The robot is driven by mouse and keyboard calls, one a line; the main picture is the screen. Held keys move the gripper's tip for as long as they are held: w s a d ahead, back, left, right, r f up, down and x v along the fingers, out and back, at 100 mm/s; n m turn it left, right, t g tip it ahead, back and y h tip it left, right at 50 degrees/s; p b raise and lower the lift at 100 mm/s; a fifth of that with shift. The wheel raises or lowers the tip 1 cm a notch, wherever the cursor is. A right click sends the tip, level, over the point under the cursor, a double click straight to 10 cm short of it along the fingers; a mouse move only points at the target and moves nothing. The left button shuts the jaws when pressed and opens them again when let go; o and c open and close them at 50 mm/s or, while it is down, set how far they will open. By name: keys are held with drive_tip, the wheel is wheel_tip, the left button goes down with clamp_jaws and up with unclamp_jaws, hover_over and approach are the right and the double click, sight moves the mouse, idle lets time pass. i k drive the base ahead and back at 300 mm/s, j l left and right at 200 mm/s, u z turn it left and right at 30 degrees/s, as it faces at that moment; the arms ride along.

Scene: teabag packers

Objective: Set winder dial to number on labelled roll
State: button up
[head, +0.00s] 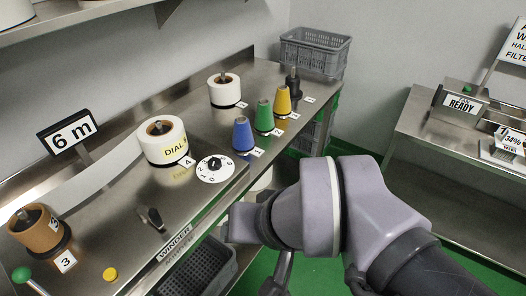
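The winder dial (216,169) is a white disc with a black knob on the steel bench, beside the front edge. Digits 2, 1, 0 and 6 can be read around it; the knob's exact setting is too small to tell. A white roll (163,138) stands just left of the dial. My gripper's fingers cannot be made out clearly.
A brown spool (37,228) joins the white strip at left, near a green-knobbed lever (22,274) and yellow button (110,274). Blue (243,135), green (264,117) and yellow (283,101) cones stand behind the dial. A "6 m" sign (69,134) stands at the back.

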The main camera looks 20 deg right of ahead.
sight(215, 163)
drive_tip(key=l+u, duration=0.35)
drive_tip(key=l, duration=0.15)
drive_tip(key=k+l+u, duration=0.1)
drive_tip(key=l+u, duration=0.25)
drive_tip(key=l, duration=0.15)
drive_tip(key=k+l+u, duration=0.15)
drive_tip(key=l+u, duration=0.15)
drive_tip(key=l, duration=0.15)
